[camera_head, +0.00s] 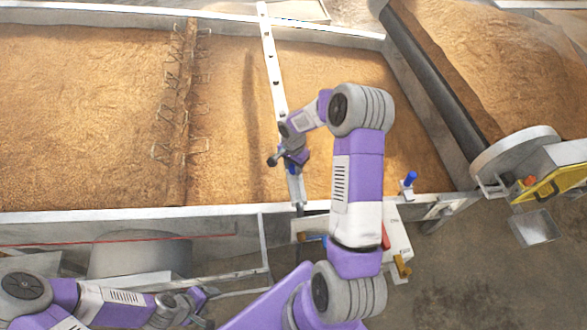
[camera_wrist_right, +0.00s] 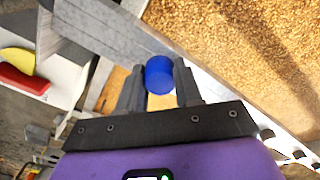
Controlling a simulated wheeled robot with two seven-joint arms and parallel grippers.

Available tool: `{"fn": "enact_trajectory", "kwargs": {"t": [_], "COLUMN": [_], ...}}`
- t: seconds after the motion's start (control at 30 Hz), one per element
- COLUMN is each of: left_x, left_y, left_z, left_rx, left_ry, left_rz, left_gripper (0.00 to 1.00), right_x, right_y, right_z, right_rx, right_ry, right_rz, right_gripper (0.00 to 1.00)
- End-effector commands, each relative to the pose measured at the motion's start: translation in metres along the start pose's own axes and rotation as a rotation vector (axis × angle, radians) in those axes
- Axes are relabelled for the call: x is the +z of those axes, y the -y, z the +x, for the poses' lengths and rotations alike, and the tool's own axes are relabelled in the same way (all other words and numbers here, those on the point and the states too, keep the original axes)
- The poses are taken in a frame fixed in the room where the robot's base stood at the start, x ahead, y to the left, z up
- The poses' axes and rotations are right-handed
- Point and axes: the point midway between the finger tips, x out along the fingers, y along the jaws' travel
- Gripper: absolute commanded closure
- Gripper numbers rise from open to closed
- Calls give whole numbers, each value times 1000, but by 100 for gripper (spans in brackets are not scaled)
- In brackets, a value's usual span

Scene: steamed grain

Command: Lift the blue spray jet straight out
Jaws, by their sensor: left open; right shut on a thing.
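The blue spray jet (camera_wrist_right: 158,80) shows in the right wrist view as a short blue cylinder between the two dark fingers of my right gripper (camera_wrist_right: 159,65), which is shut on it. In the head view my right gripper (camera_head: 293,172) is at the near end of the white bar with holes (camera_head: 271,58), above the trough's front wall. The jet's lower part is hidden, so I cannot tell whether it is still seated. My left gripper (camera_head: 207,306) is open and empty at the lower left, outside the trough.
Another blue-topped part (camera_head: 411,179) stands at the trough's front wall, right of my right arm. Brown grain (camera_head: 85,90) fills the trough, with a rake-like bar (camera_head: 188,110) across it. A white box (camera_head: 398,232) with red and brass-coloured parts stands in front.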

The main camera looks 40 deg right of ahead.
Motion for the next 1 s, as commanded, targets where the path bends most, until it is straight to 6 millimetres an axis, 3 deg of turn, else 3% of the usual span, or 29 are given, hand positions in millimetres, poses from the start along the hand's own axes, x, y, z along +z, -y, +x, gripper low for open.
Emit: {"fn": "enact_trajectory", "kwargs": {"t": [0.27, 0.5, 0.7, 1.0], "left_x": [0, 0, 1, 1], "left_y": [-1, -4, -5, -5], "left_z": [-2, -10, -13, -14], "left_rx": [0, 0, 0, 0], "left_ry": [0, 0, 0, 0], "left_rz": [0, 0, 0, 0], "left_gripper": [41, 41, 41, 41], "right_x": [-1, -1, 0, 0], "right_y": [1, 1, 0, 0], "right_z": [-14, -62, -92, -101], "right_rx": [-3, -3, -2, 0], "right_ry": [-3, -4, -2, 0], "right_rz": [1, 0, 1, 0], "right_gripper": [95, 95, 95, 95]}}
